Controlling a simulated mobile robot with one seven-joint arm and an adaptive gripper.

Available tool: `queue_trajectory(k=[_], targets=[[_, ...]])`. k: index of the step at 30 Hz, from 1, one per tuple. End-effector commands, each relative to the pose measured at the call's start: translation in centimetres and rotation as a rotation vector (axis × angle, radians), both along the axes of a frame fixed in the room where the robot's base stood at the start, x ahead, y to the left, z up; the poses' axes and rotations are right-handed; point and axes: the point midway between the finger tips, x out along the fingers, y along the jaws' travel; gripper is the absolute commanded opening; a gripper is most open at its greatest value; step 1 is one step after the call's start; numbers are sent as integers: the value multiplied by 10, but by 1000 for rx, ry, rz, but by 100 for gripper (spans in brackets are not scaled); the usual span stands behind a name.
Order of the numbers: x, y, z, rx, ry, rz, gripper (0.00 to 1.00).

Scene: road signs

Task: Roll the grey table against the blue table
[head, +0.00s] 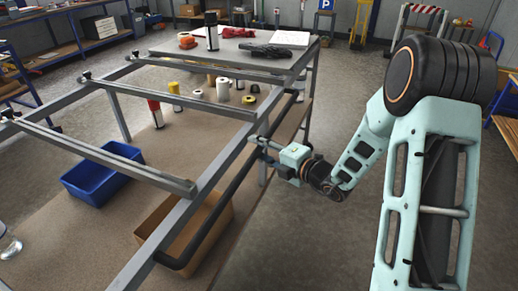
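The grey table (190,190) fills the left and middle of the head view. It has a grey metal frame with crossbars, a solid top (225,52) at its far end and a brown lower shelf (75,225). A black handle bar (215,220) runs along its right side. My gripper (263,149) is at this bar, with its fingers beside or around it; I cannot tell whether they grip it. A blue table (72,48) with blue legs and a wooden top stands at the back left, apart from the grey table.
A blue bin (100,180), an open cardboard box (165,225) and several rolls and cans sit on the lower shelf. Another blue-framed bench (508,128) shows at the right edge. Grey floor (340,110) is clear right of the table.

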Motion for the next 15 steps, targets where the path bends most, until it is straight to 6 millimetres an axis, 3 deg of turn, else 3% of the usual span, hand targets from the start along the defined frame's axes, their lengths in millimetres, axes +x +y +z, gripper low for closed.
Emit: queue_trajectory(k=[5,13,15], targets=[[0,0,0,0,0,0,32],[0,0,0,-1,-1,0,2],[0,0,0,-1,-1,0,0]])
